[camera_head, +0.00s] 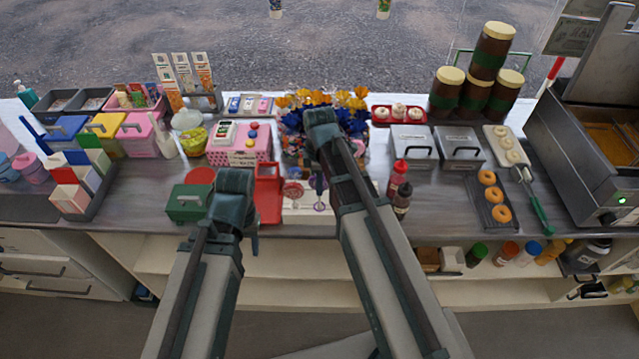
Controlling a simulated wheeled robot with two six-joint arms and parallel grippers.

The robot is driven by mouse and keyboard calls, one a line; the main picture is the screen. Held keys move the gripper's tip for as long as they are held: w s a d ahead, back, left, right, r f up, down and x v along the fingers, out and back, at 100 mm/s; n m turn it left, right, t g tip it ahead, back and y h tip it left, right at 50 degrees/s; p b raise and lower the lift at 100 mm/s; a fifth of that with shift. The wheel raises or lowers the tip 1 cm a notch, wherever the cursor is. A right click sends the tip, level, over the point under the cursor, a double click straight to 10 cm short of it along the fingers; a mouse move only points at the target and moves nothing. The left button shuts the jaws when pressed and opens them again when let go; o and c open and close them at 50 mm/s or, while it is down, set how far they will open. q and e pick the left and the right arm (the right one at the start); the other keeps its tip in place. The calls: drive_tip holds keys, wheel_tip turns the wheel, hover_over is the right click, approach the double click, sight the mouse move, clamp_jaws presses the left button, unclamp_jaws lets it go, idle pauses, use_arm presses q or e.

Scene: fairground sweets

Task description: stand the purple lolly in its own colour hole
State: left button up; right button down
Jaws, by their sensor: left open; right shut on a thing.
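A white holder (300,216) stands near the front edge of the counter, between my arms. A red-and-white swirl lolly (292,189) shows at its back left. The purple lolly (319,206) is a small purple-and-white disc over the right part of the holder. My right gripper (319,187) is shut on the purple lolly, just above it in the picture. I cannot tell whether its stick is in a hole; the holes are too small to make out and my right arm hides part of the holder. My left gripper (254,240) is open and empty, left of the holder by the counter edge.
A red stand (269,192) and a green box (188,202) lie left of the holder. Red and dark bottles (398,180) stand right of my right arm. Wrapped sweets (345,108) crowd behind. Bare counter (435,200) shows to the right.

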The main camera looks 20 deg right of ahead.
drive_tip(key=shift+f+b, duration=0.65)
drive_tip(key=shift+b, duration=0.05)
drive_tip(key=shift+f, duration=0.1)
drive_tip(key=shift+f+b, duration=1.1)
drive_tip(key=shift+b, duration=0.1)
drive_tip(key=shift+c, duration=0.6)
unclamp_jaws()
drive_tip(key=shift+r, duration=0.1)
